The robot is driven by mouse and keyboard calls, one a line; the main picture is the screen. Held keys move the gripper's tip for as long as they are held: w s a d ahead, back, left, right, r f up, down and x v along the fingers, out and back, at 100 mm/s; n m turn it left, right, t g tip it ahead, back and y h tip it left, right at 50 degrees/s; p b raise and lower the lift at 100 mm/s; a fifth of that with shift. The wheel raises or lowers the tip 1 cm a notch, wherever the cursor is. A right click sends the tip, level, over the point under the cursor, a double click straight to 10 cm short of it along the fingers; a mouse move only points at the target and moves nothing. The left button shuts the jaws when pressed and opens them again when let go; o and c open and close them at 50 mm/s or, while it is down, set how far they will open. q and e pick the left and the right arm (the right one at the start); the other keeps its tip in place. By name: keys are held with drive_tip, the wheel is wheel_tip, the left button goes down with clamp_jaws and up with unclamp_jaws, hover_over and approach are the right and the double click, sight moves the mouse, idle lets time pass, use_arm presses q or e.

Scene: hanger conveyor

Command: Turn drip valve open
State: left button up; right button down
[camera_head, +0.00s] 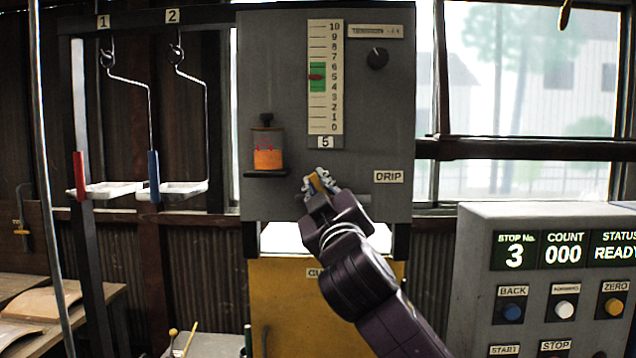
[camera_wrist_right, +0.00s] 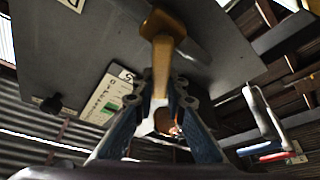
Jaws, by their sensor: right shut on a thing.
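The drip valve handle (camera_head: 316,181) is a small brass-coloured piece low on the grey panel, left of the DRIP label (camera_head: 388,177). My right gripper (camera_head: 322,182) is at it, coming from below right, and partly hides it. In the right wrist view the brass valve (camera_wrist_right: 162,60) runs between the two fingers of my right gripper (camera_wrist_right: 160,100), which are shut on it. A small container with orange fluid (camera_head: 268,158) sits on a ledge on the panel, above left of the valve. My left gripper is not in view.
A scale (camera_head: 325,78) with a red pointer near 5 and a black knob (camera_head: 377,58) are higher on the panel. A control box (camera_head: 535,222) reading STOP No. 3, COUNT 000 stands at right.

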drive_tip(key=shift+f, duration=0.1)
drive_tip(key=c, duration=1.9)
unclamp_jaws()
drive_tip(key=shift+c, duration=0.2)
drive_tip(key=v, duration=1.2)
drive_tip(key=shift+c, duration=0.2)
